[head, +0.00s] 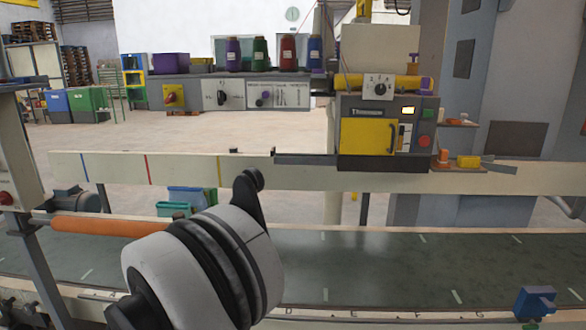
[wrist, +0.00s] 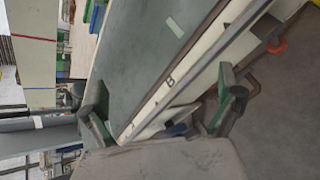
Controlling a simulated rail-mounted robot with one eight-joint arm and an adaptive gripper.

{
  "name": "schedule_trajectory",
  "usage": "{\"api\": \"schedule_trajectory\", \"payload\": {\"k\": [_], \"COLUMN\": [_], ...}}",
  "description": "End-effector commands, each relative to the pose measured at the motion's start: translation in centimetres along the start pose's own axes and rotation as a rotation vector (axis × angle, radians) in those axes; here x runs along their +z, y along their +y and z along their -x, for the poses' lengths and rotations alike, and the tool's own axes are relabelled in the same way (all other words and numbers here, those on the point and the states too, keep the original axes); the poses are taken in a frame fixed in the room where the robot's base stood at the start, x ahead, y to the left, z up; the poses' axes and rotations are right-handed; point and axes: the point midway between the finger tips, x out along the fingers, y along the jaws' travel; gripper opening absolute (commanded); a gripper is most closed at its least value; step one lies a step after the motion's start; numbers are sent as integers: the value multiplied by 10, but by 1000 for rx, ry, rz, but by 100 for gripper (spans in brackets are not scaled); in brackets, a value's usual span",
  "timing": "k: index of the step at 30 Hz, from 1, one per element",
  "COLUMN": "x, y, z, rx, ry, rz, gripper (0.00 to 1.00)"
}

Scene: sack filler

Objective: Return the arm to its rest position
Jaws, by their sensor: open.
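In the wrist view my gripper (wrist: 163,93) is open, with its two dark, green-padded fingers spread wide apart. Nothing shows between them but the conveyor's edge and side rail in the background. In the head view a thick grey and black part of my arm fills the lower left, in front of the conveyor belt (head: 380,262). The gripper's fingers cannot be made out in the head view. The belt also shows in the wrist view (wrist: 150,55), slanting across the picture, with a letter-marked pale edge.
Behind the belt runs a pale rail (head: 110,170) with coloured marks. A machine with a yellow door (head: 368,137) stands on it. A control panel (head: 235,93) with thread spools is further back. An orange roller (head: 105,225) lies left; a blue device (head: 535,302) sits at lower right.

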Motion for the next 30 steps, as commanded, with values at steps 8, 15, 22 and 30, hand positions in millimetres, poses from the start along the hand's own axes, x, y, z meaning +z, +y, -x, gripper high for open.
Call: {"api": "schedule_trajectory", "payload": {"k": [8, 15, 22, 30], "x": [126, 221, 300, 373], "y": [1, -16, -44, -90], "z": [29, 66, 111, 172], "rx": [-95, -166, -226, -287], "ry": [-8, -23, -45, -79], "rz": [-275, -516, -749, -1029], "gripper": [100, 100, 100, 100]}}
